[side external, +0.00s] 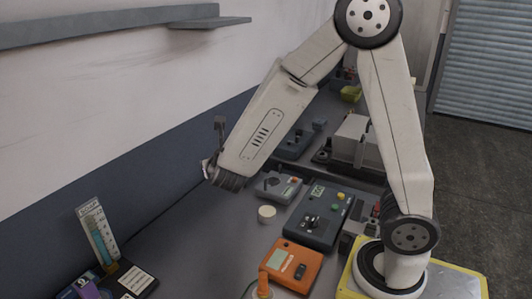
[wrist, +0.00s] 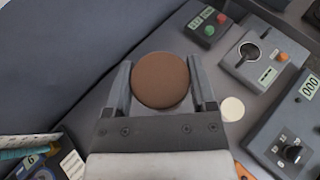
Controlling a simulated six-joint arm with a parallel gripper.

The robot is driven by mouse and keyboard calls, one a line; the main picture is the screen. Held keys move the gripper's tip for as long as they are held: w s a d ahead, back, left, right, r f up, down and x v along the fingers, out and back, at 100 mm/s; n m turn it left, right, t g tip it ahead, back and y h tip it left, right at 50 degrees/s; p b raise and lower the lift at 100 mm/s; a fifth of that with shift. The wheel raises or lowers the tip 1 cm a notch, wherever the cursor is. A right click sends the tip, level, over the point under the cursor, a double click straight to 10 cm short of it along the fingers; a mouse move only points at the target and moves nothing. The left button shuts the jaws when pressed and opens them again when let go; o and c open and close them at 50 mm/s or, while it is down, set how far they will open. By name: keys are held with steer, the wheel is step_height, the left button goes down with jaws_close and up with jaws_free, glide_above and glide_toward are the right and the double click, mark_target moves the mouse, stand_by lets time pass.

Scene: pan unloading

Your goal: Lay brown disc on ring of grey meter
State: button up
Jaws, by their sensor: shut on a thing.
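The brown disc (wrist: 161,80) is round and flat. In the wrist view it sits between the two fingers of my gripper (wrist: 162,88), which is shut on it. In the side view the disc cannot be made out at the arm's end. A small grey meter (side external: 279,186) with a dark knob stands on the bench; it also shows at upper right in the wrist view (wrist: 262,58), to the right of the disc and apart from it. A larger dark grey meter (side external: 318,214) with a display and knob stands beside it.
A cream disc (side external: 267,213) lies on the bench by the meters. An orange meter (side external: 292,266) stands at the front. A ruler-like gauge (side external: 98,231) stands upright at left. The wall runs along the bench's left side. Bare bench (side external: 205,235) lies between.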

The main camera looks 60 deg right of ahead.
steer(key=s+d+f+m+g+h, duration=0.2)
steer(key=s+m+g, duration=0.3)
steer(key=s, duration=0.1)
steer(key=s+d+f+m+g+h, duration=0.2)
steer(key=s+d+f+m+g, duration=0.1)
steer(key=s+m+g, duration=0.2)
steer(key=shift+s+d+f+m+g, duration=0.25)
steer(key=shift+s+g, duration=0.45)
steer(key=shift+s, duration=0.4)
steer(key=shift+w+f, duration=0.1)
steer(key=w+d+f, duration=0.1)
steer(key=w+f, duration=0.1)
steer(key=w, duration=0.1)
steer(key=w+d+f, duration=0.1)
steer(key=w+f, duration=0.2)
steer(key=w, duration=0.1)
steer(key=w+d+f, duration=0.1)
steer(key=w+f, duration=0.1)
steer(key=w, duration=0.2)
steer(key=shift+w+f, duration=0.2)
steer(key=shift+f, duration=0.05)
steer(key=shift+w+d+f, duration=0.1)
steer(key=shift+w+f, duration=0.4)
steer(key=shift+f, duration=0.05)
steer(key=shift+f, duration=0.1)
